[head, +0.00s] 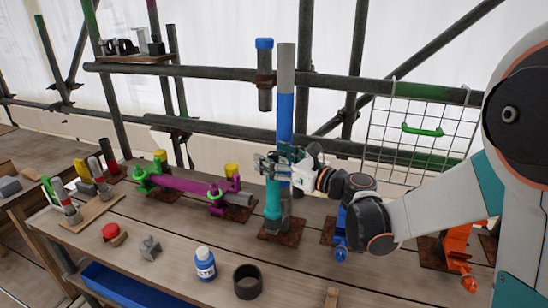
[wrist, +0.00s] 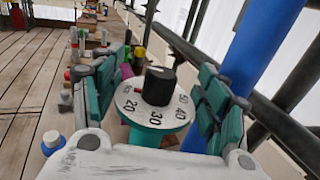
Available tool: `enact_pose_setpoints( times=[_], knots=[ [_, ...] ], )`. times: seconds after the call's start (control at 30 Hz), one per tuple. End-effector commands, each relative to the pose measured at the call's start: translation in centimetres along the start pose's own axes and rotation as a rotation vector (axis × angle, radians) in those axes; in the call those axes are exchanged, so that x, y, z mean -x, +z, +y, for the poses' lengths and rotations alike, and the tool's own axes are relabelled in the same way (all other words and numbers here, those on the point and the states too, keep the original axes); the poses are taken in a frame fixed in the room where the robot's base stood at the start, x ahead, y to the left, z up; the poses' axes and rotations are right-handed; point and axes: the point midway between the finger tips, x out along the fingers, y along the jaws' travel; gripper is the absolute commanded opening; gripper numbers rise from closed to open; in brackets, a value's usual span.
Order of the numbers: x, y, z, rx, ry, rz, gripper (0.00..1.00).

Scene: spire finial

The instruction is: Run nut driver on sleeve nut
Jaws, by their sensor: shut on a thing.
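My gripper (head: 272,165) is shut on an upright teal nut driver (head: 272,200), in front of the tall post (head: 286,110) with grey top and blue middle. In the wrist view the driver's white dial (wrist: 150,108), marked with numbers, and its black knob (wrist: 158,86) sit between my teal-padded fingers (wrist: 155,105). The blue post also shows at the right there (wrist: 258,50). The driver's lower end is close to the post's grey foot on a rusty base plate (head: 268,236). I cannot make out the sleeve nut or whether the driver touches it.
A purple clamped bar (head: 185,183) lies left of the post.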

Motion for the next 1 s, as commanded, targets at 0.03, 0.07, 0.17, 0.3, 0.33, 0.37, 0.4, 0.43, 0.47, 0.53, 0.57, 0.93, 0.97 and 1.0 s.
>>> enact_pose_setpoints(
  times=[0.03, 0.07, 0.17, 0.3, 0.33, 0.37, 0.4, 0.43, 0.47, 0.53, 0.57, 0.93, 0.97, 1.0],
  knots=[
    [0.04, -0.35, 0.02, 0.006, 0.0, 0.006, 0.33],
    [0.04, -0.36, 0.02, 0.006, 0.0, 0.006, 0.33],
    [0.05, -0.38, 0.02, 0.006, 0.0, 0.007, 0.33],
    [0.05, -0.41, 0.02, 0.006, -0.001, 0.007, 0.33],
    [0.05, -0.42, 0.02, 0.006, -0.001, 0.007, 0.33],
    [0.05, -0.44, 0.02, 0.006, -0.001, 0.007, 0.33],
    [0.05, -0.46, 0.02, 0.006, -0.001, 0.007, 0.33],
    [0.05, -0.48, 0.02, 0.006, -0.001, 0.007, 0.33],
    [0.05, -0.51, 0.02, 0.006, -0.001, 0.007, 0.33],
    [0.06, -0.58, 0.02, 0.006, -0.001, 0.007, 0.33],
    [0.06, -0.61, 0.02, 0.006, -0.001, 0.007, 0.28],
    [0.06, -1.0, 0.03, 0.006, 0.0, 0.006, 0.22],
    [0.06, -1.01, 0.03, 0.006, 0.0, 0.006, 0.15],
    [0.06, -0.98, 0.03, 0.006, 0.0, 0.006, 0.15]
  ],
)
